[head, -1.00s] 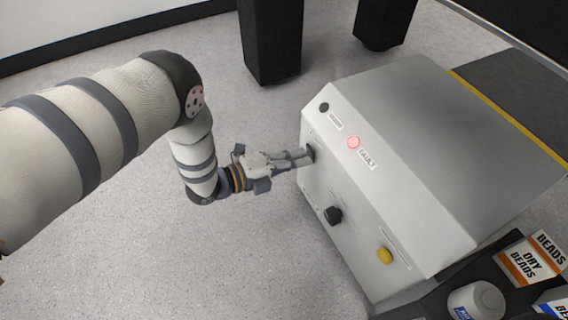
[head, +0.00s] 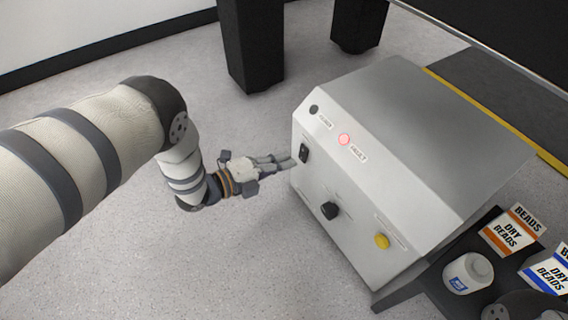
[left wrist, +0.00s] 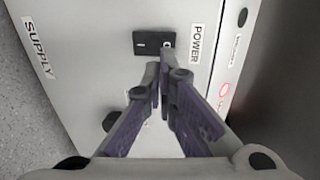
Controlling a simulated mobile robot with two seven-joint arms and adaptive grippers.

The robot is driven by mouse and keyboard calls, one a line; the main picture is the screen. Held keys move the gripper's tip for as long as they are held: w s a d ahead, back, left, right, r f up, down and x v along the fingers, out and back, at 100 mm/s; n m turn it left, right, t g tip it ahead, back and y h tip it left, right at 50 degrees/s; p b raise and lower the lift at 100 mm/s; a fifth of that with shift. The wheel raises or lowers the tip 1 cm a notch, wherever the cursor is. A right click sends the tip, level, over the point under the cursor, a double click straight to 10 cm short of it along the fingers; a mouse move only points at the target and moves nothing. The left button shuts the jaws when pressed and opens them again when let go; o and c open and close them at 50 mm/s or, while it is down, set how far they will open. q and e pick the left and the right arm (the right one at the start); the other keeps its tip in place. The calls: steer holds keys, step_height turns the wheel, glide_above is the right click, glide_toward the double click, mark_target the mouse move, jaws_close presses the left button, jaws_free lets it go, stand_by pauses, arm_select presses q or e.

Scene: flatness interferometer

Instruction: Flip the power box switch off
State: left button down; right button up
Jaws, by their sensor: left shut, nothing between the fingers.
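The power box (head: 400,140) is a pale grey cabinet with a sloped top, right of centre in the head view. Its black rocker switch (head: 304,152) is on the front face near the left edge. In the left wrist view the switch (left wrist: 153,43) lies beside the POWER label (left wrist: 195,43), with "I" and "O" marks at its two ends. My left gripper (head: 290,162) is shut and empty, its fingertips just in front of the switch. In the left wrist view the tips are close to the switch's "O" end; contact cannot be told.
A red FAULT lamp (head: 344,140) is lit and a dark lamp (head: 313,109) is beside it. A black knob (head: 329,210) and yellow button (head: 382,241) are lower on the front. A dark tray (head: 408,290) with bead boxes stands right. Floor around my arm is clear.

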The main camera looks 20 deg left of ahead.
arm_select(q)
steer(key=r+p+v, duration=0.2)
steer(key=p+v, duration=0.2)
steer(key=v, duration=0.6)
steer(key=shift+w+d, duration=0.2)
arm_select(e)
steer(key=w+r, duration=0.1)
steer(key=r+t, duration=0.1)
steer(key=r, duration=0.1)
steer(key=shift+w+a, duration=0.1)
steer(key=shift+w, duration=0.3)
